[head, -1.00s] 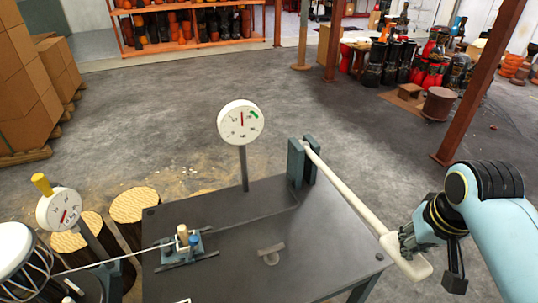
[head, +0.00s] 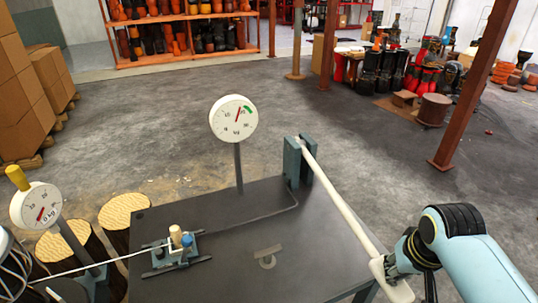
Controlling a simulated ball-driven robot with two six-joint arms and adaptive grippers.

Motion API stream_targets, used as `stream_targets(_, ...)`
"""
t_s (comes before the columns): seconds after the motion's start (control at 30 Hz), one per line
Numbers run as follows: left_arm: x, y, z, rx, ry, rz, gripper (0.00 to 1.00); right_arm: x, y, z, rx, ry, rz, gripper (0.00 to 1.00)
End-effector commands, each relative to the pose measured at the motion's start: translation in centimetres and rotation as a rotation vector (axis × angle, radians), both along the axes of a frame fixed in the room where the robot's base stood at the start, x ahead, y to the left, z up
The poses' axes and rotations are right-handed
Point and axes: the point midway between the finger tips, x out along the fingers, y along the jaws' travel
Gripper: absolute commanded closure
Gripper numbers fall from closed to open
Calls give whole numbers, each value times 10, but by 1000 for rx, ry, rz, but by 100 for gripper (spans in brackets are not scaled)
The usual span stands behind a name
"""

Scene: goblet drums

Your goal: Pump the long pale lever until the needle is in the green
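The long pale lever (head: 343,208) runs from an upright grey-green bracket (head: 298,162) on the dark table to a broad handle end past its front right edge. My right gripper (head: 391,265) is at the lever near this end and looks closed around it; the fingertips are partly hidden. My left gripper is not in view.
The dark table (head: 225,262) carries a small clamp block (head: 176,250) with pegs, joined to a cable. A second gauge (head: 35,205) with a yellow top stands at left near wooden stumps (head: 124,210). Boxes (head: 22,110) are stacked far left. Open floor lies behind the table.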

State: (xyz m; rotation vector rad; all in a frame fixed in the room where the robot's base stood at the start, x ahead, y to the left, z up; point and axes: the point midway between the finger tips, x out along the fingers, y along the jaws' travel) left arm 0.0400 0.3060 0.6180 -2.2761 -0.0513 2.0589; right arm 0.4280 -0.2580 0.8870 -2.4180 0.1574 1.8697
Motion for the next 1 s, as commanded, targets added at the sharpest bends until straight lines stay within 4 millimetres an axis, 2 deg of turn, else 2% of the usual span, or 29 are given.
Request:
stream_targets(0.03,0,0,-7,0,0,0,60,-2,1,-12,2,7,-1,100)
stream_targets(0.17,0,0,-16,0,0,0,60,-2,1,-28,1,10,0,100)
stream_targets(0.27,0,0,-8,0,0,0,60,-2,1,-20,0,9,0,100)
stream_targets(0.7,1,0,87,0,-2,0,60,-6,-2,68,-1,4,0,100)
stream_targets(0.77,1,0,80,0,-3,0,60,-5,-2,74,-1,0,0,100)
stream_targets(1.0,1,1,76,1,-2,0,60,-8,-4,124,-1,-1,0,100)
